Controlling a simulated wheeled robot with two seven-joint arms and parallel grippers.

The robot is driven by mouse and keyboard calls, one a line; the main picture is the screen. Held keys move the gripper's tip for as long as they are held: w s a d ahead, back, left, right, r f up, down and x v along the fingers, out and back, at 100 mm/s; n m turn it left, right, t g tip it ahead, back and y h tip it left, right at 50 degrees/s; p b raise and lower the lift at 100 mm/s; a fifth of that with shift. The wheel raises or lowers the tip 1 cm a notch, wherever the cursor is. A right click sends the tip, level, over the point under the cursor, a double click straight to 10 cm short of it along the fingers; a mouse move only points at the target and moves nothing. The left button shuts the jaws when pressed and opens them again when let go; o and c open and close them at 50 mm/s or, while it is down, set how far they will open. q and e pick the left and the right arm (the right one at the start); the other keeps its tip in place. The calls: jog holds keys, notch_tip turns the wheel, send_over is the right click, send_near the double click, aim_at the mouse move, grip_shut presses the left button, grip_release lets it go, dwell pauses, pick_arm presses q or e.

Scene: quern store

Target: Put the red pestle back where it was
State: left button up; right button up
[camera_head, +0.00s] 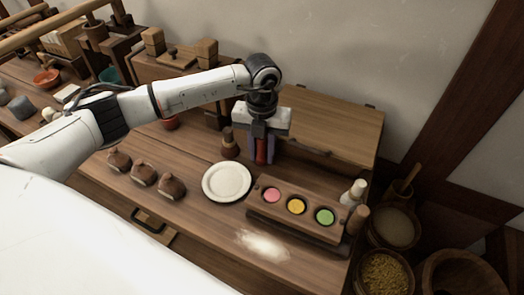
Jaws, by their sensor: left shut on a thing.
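My left gripper (262,158) points down over the table behind the white plate. It is shut on the red pestle (261,150), which stands upright between the fingers. The pestle's lower end is close to the tabletop; I cannot tell whether it touches. A brown wooden peg-shaped thing (229,144) stands just left of the gripper. My right gripper does not show.
A white plate (227,181) lies in front of the gripper. A wooden block (297,206) with pink, yellow and green wells is to its right, with white powder (263,245) before it. Several brown lidded pots (144,173) stand left. A wooden chest (335,130) stands behind.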

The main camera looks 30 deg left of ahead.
pick_arm(q)
jog(key=o, duration=1.1)
jog(key=shift+c, duration=0.2)
notch_tip(320, 180, up, 12)
jog(key=shift+r, duration=0.15)
